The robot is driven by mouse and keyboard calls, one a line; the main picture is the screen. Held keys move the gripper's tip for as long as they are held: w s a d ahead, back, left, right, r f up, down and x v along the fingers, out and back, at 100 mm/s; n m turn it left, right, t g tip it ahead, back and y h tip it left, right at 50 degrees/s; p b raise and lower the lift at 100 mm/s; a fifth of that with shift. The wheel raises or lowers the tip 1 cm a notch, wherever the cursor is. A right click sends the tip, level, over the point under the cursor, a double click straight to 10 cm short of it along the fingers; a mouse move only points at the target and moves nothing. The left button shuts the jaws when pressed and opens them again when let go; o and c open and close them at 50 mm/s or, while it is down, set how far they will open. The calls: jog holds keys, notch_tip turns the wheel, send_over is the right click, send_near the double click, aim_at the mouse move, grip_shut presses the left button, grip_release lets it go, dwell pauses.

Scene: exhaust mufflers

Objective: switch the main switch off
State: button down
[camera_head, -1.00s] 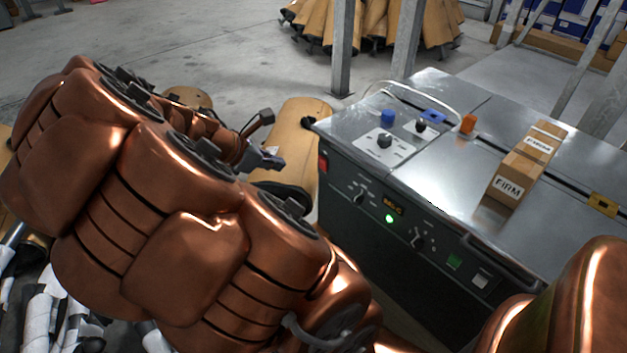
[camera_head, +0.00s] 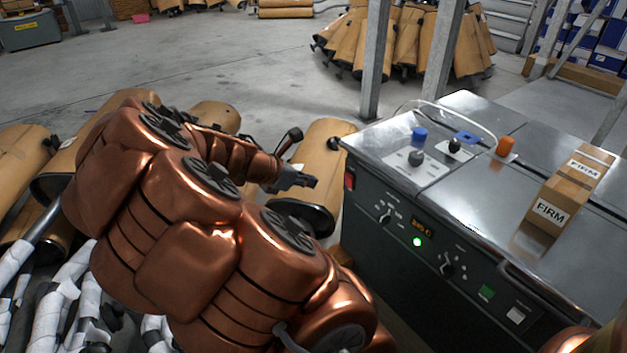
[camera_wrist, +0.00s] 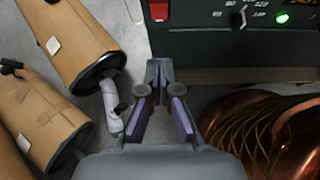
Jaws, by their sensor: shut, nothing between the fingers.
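The machine (camera_head: 470,190) stands at the right, a dark front panel under a metal top. A red switch (camera_head: 349,181) sits at the upper left corner of its front panel; it is likely the main switch. A green light (camera_head: 417,242) glows on the panel beside a lit orange display (camera_head: 422,226). In the wrist view the red switch (camera_wrist: 159,10) is at the top, beyond my fingertips. My gripper (camera_head: 312,181) is shut and empty, a short way left of the switch and apart from it. In the wrist view my gripper (camera_wrist: 160,66) points toward the panel's left end.
Cardboard-wrapped mufflers (camera_head: 325,150) lie behind and left of my gripper. Knobs, a blue button (camera_head: 419,134) and an orange button (camera_head: 505,146) stand on the machine top. A FIRM box (camera_head: 570,190) lies there too. Metal posts (camera_head: 375,60) rise behind the machine.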

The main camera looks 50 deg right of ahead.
aim_at(348, 180)
jog(key=shift+s+d+f+b, duration=0.45)
jog(key=shift+d+f+b, duration=0.25)
jog(key=shift+d, duration=0.95)
jog(key=shift+s+d+f+b, duration=0.55)
jog(key=shift+d+f, duration=0.2)
jog(key=shift+d, duration=0.85)
jog(key=shift+s+d+f+b, duration=0.4)
jog(key=shift+d+f+b, duration=0.3)
jog(key=shift+d, duration=0.95)
jog(key=shift+r+p, duration=0.1)
jog(key=shift+p, duration=0.25)
